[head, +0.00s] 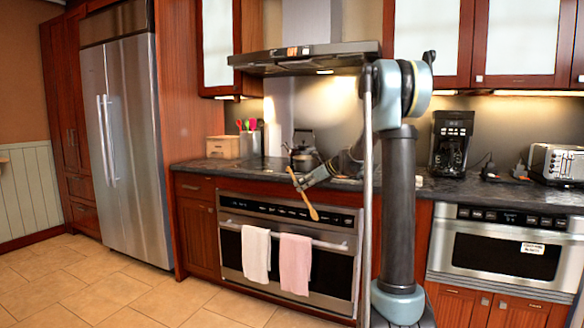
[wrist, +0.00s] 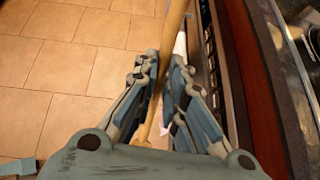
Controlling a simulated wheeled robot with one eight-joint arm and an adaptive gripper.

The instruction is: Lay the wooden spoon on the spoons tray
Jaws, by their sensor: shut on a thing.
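The wooden spoon (head: 307,204) hangs tilted in front of the oven, its wide end down and to the right. My gripper (head: 296,183) is shut on its handle, just in front of the counter edge. In the wrist view, the fingers of my gripper (wrist: 164,65) sit on both sides of the spoon's handle (wrist: 175,30), which runs up out of the top of the picture. I cannot make out the spoons tray in either view.
A kettle (head: 303,155), a holder with coloured utensils (head: 249,138) and a wooden box (head: 223,147) stand on the dark counter. Two towels (head: 256,252) (head: 295,262) hang on the oven handle below. A coffee maker (head: 452,140) and toaster (head: 556,163) stand at the right.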

